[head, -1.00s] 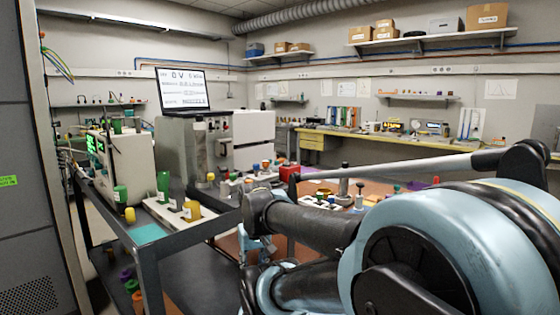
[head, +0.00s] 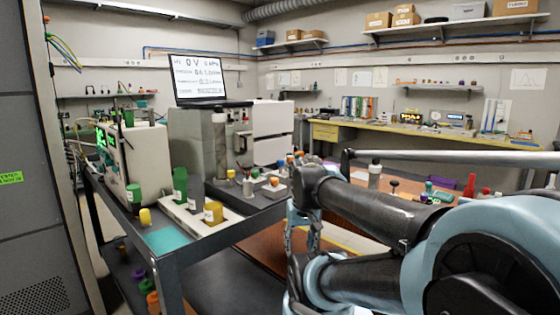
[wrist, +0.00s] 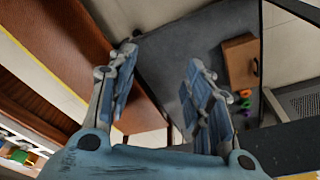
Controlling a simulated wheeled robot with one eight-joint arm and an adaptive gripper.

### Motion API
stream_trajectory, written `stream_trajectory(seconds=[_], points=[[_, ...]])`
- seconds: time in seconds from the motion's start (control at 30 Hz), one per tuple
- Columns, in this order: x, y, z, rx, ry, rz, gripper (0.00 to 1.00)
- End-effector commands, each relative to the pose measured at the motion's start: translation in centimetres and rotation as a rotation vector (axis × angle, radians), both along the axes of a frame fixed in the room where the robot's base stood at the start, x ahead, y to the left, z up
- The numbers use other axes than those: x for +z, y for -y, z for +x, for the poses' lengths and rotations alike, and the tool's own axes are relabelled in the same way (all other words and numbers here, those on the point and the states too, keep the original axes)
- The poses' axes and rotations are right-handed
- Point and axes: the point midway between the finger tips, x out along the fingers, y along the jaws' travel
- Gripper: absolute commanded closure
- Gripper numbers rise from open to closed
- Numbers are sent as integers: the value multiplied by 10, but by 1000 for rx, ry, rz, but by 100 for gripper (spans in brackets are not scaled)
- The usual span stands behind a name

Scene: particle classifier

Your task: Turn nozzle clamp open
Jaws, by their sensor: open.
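My gripper (wrist: 160,62) is open and empty in the wrist view, its two blue pad fingers apart above a dark grey surface. In the head view its blue fingers (head: 301,232) hang beside the right edge of the dark cart, partly hidden by my arm. A grey machine with an upright cylinder (head: 220,146) stands on the cart, under an open laptop (head: 197,80). I cannot pick out the nozzle clamp for certain in either view. My gripper is apart from the machine and touches nothing that I can see.
A white tray (head: 226,221) with green and yellow containers lies on the cart (head: 215,238). A boxy instrument with a green display (head: 150,158) stands at left. Small bottles stand behind my gripper. A brown box (wrist: 239,62) and coloured rings show in the wrist view.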

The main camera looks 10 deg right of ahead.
Motion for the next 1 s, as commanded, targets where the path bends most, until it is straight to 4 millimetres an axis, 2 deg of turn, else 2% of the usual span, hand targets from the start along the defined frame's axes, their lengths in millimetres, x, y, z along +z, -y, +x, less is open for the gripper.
stream_trajectory(seconds=[0.03,0.2,0.5,0.8,1.0], points=[[18,2,12,-34,-5,6,54],[84,2,54,-178,-31,31,54],[190,1,139,-450,-77,67,54],[277,0,227,-723,-121,91,54],[321,0,283,-897,-146,99,54]])
